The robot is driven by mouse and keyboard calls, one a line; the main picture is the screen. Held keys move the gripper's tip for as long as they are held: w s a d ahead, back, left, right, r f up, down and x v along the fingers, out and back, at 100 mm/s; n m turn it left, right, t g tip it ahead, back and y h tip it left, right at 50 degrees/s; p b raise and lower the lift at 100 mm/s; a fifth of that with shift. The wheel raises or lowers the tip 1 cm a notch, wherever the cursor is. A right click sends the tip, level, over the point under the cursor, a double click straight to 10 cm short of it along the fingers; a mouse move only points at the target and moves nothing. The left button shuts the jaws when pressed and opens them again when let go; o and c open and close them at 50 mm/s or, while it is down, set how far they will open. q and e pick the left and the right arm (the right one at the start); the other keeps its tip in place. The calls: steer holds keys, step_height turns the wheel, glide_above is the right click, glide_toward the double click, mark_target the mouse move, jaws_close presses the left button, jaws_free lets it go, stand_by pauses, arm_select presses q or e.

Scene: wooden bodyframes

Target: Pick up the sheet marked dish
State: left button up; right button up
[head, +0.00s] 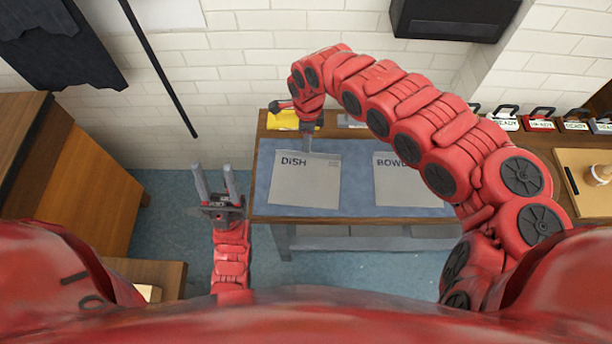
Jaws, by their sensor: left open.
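The sheet marked DISH (305,182) is a pale grey sheet lying on the blue-grey mat of the table, left of a second sheet marked BOWL (396,182), whose right part is hidden by my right arm. My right gripper (308,146) points down at the top edge of the DISH sheet. Its fingers show as a thin grey strip; I cannot tell whether they touch or grip the sheet. My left gripper (216,178) is open and empty, with two grey fingers pointing up, left of the table over the floor.
The table (260,148) has a wooden rim. A yellow item (284,121) lies at its back left, behind my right gripper. Several labelled tags (540,121) and a wooden board (592,200) are at the right. A wooden cabinet (85,190) stands left. Blue floor (180,225) is clear between.

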steer(key=shift+f, duration=0.3)
steer(key=shift+f+p, duration=0.35)
steer(key=shift+f, duration=0.2)
step_height(320, 180, down, 3)
steer(key=shift+w+f+p, duration=0.1)
steer(key=shift+f+p, duration=0.05)
steer(key=shift+p, duration=0.3)
steer(key=shift+d+f, duration=0.1)
steer(key=shift+f, duration=0.4)
jaws_close()
